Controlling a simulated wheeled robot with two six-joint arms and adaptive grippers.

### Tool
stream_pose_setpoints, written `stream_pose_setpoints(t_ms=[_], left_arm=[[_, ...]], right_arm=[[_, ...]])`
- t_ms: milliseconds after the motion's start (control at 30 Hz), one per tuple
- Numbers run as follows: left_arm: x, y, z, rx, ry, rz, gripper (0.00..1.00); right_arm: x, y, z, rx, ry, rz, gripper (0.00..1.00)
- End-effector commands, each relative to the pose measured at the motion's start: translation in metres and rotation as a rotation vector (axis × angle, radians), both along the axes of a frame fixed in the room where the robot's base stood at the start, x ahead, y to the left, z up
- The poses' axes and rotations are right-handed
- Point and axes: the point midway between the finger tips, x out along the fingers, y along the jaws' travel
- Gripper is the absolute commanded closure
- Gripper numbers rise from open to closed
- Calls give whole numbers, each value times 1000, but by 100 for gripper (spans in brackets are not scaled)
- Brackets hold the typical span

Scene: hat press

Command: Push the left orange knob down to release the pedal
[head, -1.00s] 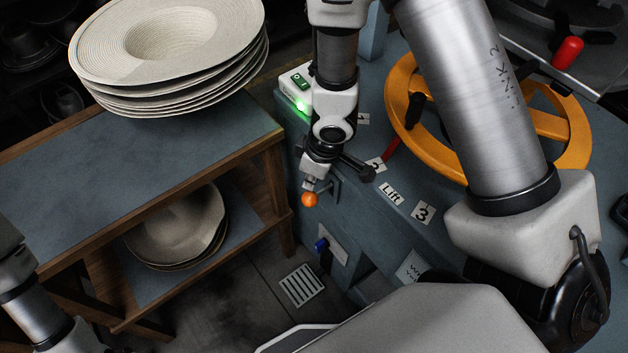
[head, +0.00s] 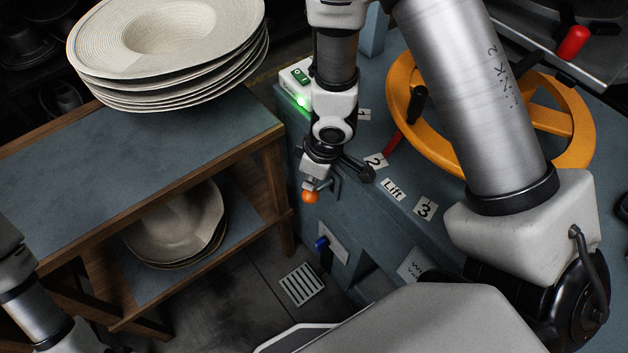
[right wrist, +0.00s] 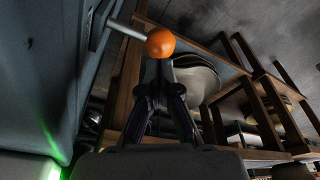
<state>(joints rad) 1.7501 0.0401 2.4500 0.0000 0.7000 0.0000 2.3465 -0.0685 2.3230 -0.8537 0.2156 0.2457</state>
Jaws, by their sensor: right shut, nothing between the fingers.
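The orange knob (head: 310,197) sits on a short metal lever at the front face of the blue-grey press (head: 440,232). In the right wrist view the orange knob (right wrist: 160,43) is on the end of its rod, just beyond my fingertips. My right gripper (head: 312,180) is at the knob, pointing down from above; in the right wrist view the shut, empty fingers (right wrist: 158,75) reach up to the knob's near side. Whether they touch it I cannot tell. The pedal is not identifiable in view. My left arm shows at the lower left edge; its gripper is out of view.
A wooden shelf (head: 200,172) on the left carries a stack of straw hats (head: 170,50), with more hats (head: 180,225) below. A yellow handwheel (head: 575,120), red-handled lever (head: 573,42) and green-lit switch (head: 300,78) are on the press. A blue knob (head: 321,243) is lower down.

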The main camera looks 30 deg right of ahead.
Motion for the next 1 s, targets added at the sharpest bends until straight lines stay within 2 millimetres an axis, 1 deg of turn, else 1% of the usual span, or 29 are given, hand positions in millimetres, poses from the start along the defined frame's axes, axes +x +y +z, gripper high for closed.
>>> stream_pose_setpoints(t_ms=[467, 1000], left_arm=[[0, 0, 0, 0, 0, 0, 100], [0, 0, -19, 0, 0, 0, 100]], right_arm=[[0, 0, -1, 0, 0, 0, 100], [0, 0, -22, 0, 0, -1, 100]])
